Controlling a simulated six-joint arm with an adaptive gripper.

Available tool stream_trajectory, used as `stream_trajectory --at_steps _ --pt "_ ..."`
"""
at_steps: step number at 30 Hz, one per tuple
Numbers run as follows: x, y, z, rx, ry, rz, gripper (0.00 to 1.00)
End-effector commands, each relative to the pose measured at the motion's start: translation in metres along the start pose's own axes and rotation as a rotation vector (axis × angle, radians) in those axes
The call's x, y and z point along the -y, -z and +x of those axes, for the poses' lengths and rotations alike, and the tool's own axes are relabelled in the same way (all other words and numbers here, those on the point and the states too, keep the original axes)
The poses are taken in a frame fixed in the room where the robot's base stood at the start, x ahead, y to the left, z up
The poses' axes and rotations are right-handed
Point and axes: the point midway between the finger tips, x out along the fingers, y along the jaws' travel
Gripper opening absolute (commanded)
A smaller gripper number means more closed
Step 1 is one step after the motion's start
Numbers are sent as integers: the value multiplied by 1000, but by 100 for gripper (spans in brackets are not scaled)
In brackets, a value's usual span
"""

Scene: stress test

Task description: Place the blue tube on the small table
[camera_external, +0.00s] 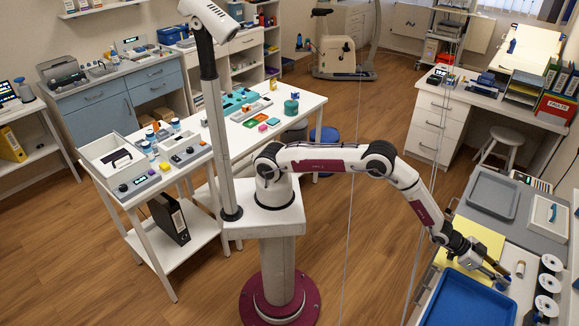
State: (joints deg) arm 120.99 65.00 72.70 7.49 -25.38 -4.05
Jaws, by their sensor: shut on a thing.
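My gripper (492,272) is at the lower right, low over the bench there, beside the blue tray. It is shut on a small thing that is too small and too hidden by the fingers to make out. A bluish-grey bit (502,282) shows at the fingertips; I cannot tell whether it is the blue tube. No other blue tube stands out clearly. A white table (240,150) with several items on it stands left of my arm's base; I cannot tell whether it is the small table.
A blue tray (465,303), a yellow sheet (478,243), a small beige cylinder (520,268) and several white spools (549,283) crowd the bench around my gripper. A grey tray (492,194) lies behind. A white stool (500,140) stands by the far desk. Open wooden floor lies between.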

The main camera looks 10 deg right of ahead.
Motion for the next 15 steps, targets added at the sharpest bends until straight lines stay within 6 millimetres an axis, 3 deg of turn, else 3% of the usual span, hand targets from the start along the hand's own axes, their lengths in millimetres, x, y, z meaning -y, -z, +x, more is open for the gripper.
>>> stream_trajectory --at_steps 5,6,8,15 --pt "0 -2 1 0 0 0 6" --pt "0 -2 1 0 0 0 26" --pt "0 -2 1 0 0 0 37" --pt "0 -2 1 0 0 0 37"
